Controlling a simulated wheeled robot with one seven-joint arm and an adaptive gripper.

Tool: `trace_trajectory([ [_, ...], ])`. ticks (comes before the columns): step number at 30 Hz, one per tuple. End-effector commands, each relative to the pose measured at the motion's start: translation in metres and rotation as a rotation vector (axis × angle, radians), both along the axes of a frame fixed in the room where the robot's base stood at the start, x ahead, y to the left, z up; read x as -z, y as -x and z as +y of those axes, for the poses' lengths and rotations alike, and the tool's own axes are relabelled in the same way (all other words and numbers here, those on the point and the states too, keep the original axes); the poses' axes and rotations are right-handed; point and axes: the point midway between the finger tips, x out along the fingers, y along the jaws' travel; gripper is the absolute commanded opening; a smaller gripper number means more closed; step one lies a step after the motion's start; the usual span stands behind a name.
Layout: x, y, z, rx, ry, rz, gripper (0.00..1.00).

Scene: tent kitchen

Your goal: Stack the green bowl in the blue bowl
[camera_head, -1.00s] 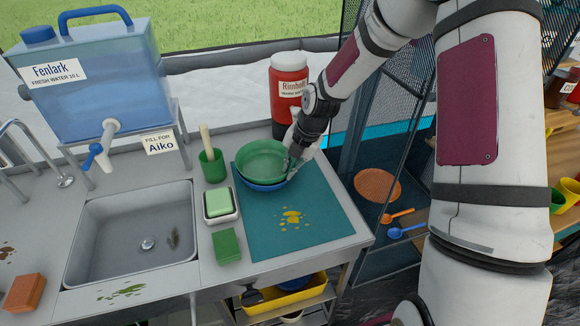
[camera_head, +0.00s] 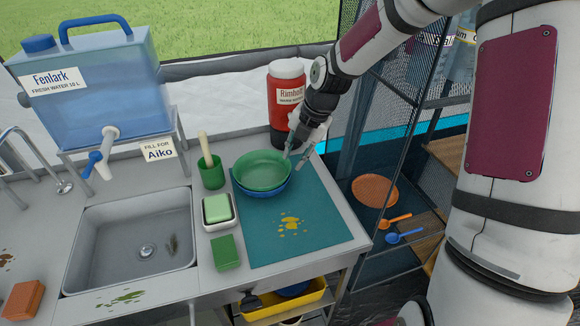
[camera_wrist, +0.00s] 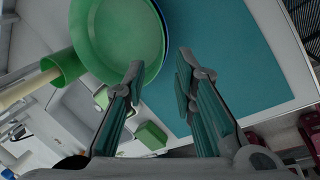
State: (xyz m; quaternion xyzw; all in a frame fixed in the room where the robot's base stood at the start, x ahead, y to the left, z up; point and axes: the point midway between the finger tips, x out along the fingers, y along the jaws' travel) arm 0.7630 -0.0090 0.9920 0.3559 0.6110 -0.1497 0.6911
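The green bowl (camera_head: 262,168) sits in the blue bowl (camera_head: 264,192), whose rim shows below it, on the teal mat (camera_head: 315,215) at its back left. In the wrist view the green bowl (camera_wrist: 125,38) fills the upper left, with a thin blue edge beside it. My gripper (camera_head: 303,158) is just right of the bowls, its fingers apart. In the wrist view the gripper (camera_wrist: 158,80) is open and empty; its left finger overlaps the bowl's near rim in the picture, and contact cannot be told.
A red-and-white jug (camera_head: 284,100) stands behind the bowls. A green cup with a brush (camera_head: 211,174), a soap dish (camera_head: 219,211) and a green sponge (camera_head: 225,252) line the mat's left side. The sink (camera_head: 130,240) lies further left. The mat's front has yellow stains.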

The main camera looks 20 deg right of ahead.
Motion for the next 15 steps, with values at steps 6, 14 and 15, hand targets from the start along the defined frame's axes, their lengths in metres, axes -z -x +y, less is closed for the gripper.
trace_trajectory([
  [6, -0.033, 0.007, -0.009, 0.001, 0.001, -0.003, 0.25],
  [14, -0.053, 0.020, -0.008, 0.079, 0.020, 0.022, 0.25],
  [15, -0.059, 0.026, -0.007, 0.129, 0.032, 0.033, 0.25],
])
